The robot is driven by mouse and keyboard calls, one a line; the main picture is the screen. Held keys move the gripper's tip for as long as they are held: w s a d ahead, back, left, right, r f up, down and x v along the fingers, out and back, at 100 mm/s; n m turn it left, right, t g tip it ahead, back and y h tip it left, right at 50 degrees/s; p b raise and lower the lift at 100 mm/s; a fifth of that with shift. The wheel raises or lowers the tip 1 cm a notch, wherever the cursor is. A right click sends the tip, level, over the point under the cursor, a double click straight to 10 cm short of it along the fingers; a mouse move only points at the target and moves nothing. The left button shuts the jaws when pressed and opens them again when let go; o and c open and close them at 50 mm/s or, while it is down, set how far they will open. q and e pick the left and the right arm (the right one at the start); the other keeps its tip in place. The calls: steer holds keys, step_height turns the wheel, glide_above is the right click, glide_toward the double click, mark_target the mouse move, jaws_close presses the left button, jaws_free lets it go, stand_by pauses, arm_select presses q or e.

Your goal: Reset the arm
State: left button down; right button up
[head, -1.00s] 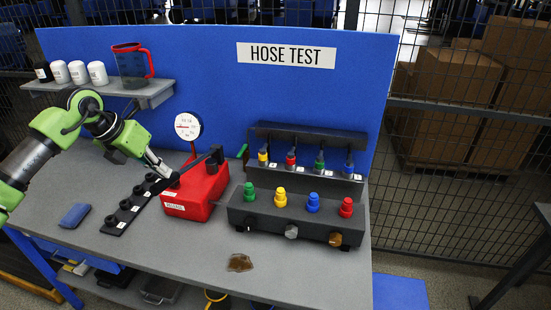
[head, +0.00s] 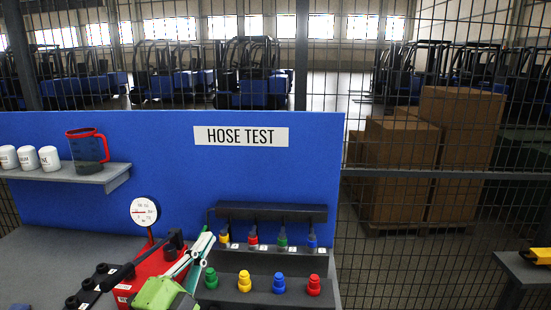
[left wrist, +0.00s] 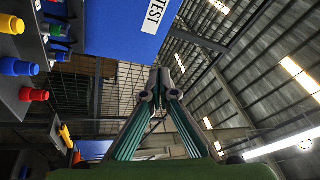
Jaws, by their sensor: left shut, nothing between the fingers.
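My left gripper (head: 203,243) is at the bottom of the head view, raised in front of the bench, with part of my green arm below it. In the left wrist view its two fingers (left wrist: 159,75) come together at the tips with nothing between them. In the head view it overlaps the red pump box (head: 150,268) and the left end of the dark connector block (head: 262,298). I cannot tell its exact height above them. My right gripper is in neither view.
A round gauge (head: 144,211) stands on the pump box. Coloured fittings, such as a yellow one (head: 244,282), sit on the block. A shelf (head: 110,178) holds white bottles and a red-handled jug (head: 87,147). A mesh fence and cardboard boxes (head: 400,172) stand behind.

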arm_select(q)
steer(key=s+a+f+n+g+y, duration=0.4)
steer(key=s+f+n, duration=0.2)
steer(key=f, duration=0.5)
steer(key=s+a+f+n+g+y, duration=0.4)
steer(key=s+a+f+n+y, duration=0.15)
steer(key=f, duration=0.45)
steer(key=s+d+f+n+g+h, duration=0.15)
steer(key=s+f+g, duration=0.35)
steer(key=s, duration=0.6)
steer(key=s+d+f+n+g+h, duration=0.1)
steer(key=s+d+f+n+g, duration=0.2)
steer(key=s+f, duration=0.6)
steer(key=s+f+m+g+b, duration=0.1)
steer(key=s+f+g+b, duration=0.15)
steer(key=f, duration=2.45)
steer(key=s+a+f+b, duration=0.2)
steer(key=s+a+f, duration=0.1)
steer(key=s+f, duration=1.4)
steer(key=shift+s+a+f+g, duration=0.2)
steer(key=shift+s+f+g, duration=0.15)
steer(key=shift+f, duration=0.1)
